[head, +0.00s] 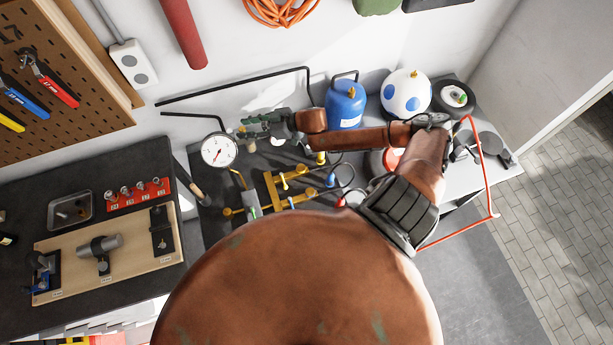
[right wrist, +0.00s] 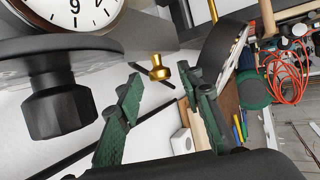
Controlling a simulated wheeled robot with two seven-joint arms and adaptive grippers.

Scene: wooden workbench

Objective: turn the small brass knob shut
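The small brass knob (right wrist: 159,70) shows in the right wrist view, upper middle, near a pressure gauge with a white dial (right wrist: 75,12). My right gripper (right wrist: 160,82) is open. Its two green fingers stand on either side of the knob in the picture, with a gap visible on both sides. How far the knob lies beyond the fingertips is hard to tell. In the head view my right gripper (head: 252,126) reaches left, close beside the gauge (head: 218,150); the knob cannot be made out there. My left gripper is not in view.
A large black knob (right wrist: 58,105) stands left of the fingers in the right wrist view. Brass piping (head: 273,190) lies below the gripper in the head view. A blue gas bottle (head: 345,106) and a blue-spotted white one (head: 405,94) stand right of it.

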